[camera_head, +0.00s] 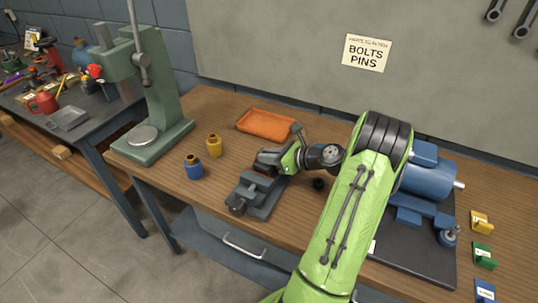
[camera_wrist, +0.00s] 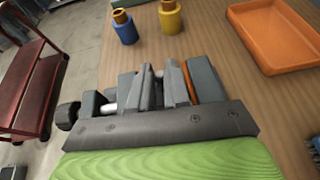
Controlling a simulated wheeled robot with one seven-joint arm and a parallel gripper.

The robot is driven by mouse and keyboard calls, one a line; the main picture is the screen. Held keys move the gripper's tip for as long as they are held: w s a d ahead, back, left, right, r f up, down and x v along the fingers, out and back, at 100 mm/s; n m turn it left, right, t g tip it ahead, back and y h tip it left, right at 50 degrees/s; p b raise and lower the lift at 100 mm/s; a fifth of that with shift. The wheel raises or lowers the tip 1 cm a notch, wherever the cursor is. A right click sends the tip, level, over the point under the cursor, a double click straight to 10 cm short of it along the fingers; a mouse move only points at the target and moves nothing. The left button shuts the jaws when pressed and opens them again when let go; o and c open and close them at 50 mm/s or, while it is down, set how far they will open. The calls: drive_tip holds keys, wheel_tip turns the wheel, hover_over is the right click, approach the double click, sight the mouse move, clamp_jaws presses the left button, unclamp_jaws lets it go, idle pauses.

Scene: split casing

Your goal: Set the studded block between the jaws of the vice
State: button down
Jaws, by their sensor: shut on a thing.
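The grey vice (camera_head: 262,203) stands on the wooden bench, its handle end toward the front left. In the wrist view, its block-shaped parts (camera_wrist: 207,82) show on both sides of my fingers. My gripper (camera_head: 272,162) is low over the vice. In the wrist view, the fingers of my gripper (camera_wrist: 161,88) are close together, reaching down between the vice's parts. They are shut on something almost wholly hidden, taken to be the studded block. Only a small pale bit shows between the fingertips. I cannot tell whether the block touches the vice's jaws.
An orange tray (camera_head: 265,124) lies behind the vice. A blue bottle (camera_head: 193,167) and a yellow bottle (camera_head: 214,146) stand to its left, near a green press (camera_head: 158,100). A small black round thing (camera_head: 318,184) lies right of it. A blue motor (camera_head: 428,180) is farther right.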

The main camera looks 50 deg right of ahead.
drive_tip(key=shift+f, duration=0.4)
idle(0.3)
drive_tip(key=c, duration=1)
unclamp_jaws()
drive_tip(key=shift+f, duration=0.15)
wheel_tip(320, 180, up, 8)
drive_tip(key=p, duration=0.8)
drive_tip(key=shift+p, duration=0.4)
